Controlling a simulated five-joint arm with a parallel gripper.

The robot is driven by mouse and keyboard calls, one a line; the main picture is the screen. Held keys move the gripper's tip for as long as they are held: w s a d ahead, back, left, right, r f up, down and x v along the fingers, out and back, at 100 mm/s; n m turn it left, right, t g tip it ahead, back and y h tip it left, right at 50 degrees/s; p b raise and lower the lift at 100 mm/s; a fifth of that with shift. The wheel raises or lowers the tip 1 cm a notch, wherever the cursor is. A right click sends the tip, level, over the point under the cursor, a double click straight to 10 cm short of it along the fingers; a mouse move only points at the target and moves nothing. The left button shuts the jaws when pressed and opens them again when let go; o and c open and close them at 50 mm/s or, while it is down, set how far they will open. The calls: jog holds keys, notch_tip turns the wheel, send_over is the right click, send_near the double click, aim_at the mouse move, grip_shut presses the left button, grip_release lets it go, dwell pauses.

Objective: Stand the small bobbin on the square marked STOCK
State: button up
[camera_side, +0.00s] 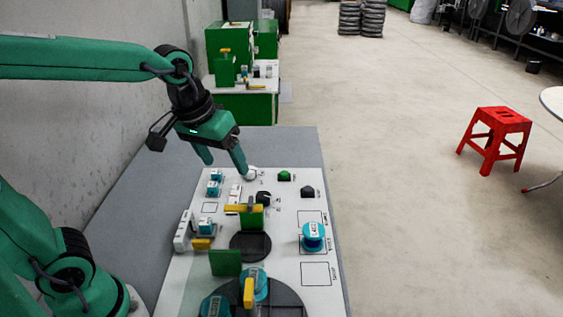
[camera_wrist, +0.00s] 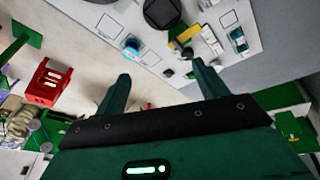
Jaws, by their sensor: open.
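An empty square (camera_side: 316,274) lies nearer the camera, and another square (camera_side: 309,218) lies behind the bobbin. The square labels are too small to read, so I cannot tell which is STOCK. My gripper (camera_side: 224,165) is open and empty above the far left end of the board, well away from the bobbin. Its two fingers (camera_wrist: 162,72) are spread in the wrist view.
Larger blue bobbins (camera_side: 254,280) sit on a dark disc near the camera, beside a green upright plate (camera_side: 226,262). A green-and-yellow fixture (camera_side: 250,217) stands mid-board by a second dark disc (camera_side: 250,246). Small modules (camera_side: 183,232) line the left edge.

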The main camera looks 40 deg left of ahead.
jog(key=s+a+f+m+t, duration=0.1)
jog(key=s+a+m, duration=0.1)
jog(key=s, duration=0.6)
jog(key=shift+s+a+m+t, duration=0.25)
jog(key=shift+a+m+t, duration=0.15)
jog(key=shift+m, duration=0.1)
